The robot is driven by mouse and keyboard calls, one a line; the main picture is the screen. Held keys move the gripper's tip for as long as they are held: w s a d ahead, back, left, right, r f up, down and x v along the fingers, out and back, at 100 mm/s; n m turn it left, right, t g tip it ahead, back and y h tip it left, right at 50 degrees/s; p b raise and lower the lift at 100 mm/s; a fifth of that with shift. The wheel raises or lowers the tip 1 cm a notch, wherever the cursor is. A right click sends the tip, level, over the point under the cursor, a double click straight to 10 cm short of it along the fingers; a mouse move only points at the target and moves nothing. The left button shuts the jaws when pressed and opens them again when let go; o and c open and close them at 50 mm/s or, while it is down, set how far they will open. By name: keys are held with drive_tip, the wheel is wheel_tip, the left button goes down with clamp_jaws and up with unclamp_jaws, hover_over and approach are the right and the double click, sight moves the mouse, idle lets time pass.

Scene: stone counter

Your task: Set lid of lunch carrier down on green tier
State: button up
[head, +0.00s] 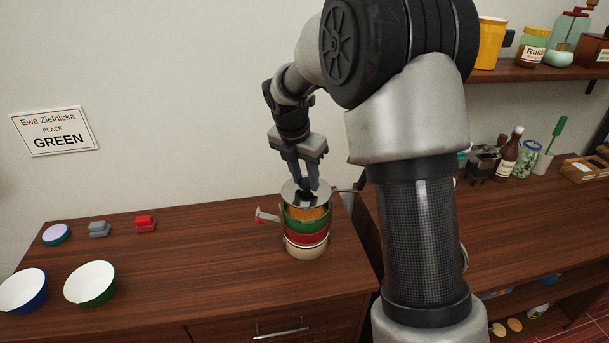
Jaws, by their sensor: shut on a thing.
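The lunch carrier (305,250) stands upright near the right end of the left wooden counter. It has a green tier (307,225) on top, a red tier (307,239) below it and a cream base. The round grey metal lid (294,197) is over the green tier. My gripper (306,187) points down and is shut on the lid, at its dark knob. Orange shows between the lid and the green rim, so the lid looks raised and apart from the tier. The exact gap is hard to tell.
A red-and-grey clip-like part (266,216) sticks out left of the carrier. A blue bowl (22,292), a green-rimmed bowl (90,284), a small round dish (56,235), a grey block (99,229) and a red block (145,223) are at left. The counter's middle is clear.

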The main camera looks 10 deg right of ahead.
drive_tip(key=shift+f+b, duration=0.6)
drive_tip(key=shift+f, duration=1.2)
drive_tip(key=shift+f, duration=0.4)
drive_tip(key=o, duration=1.1)
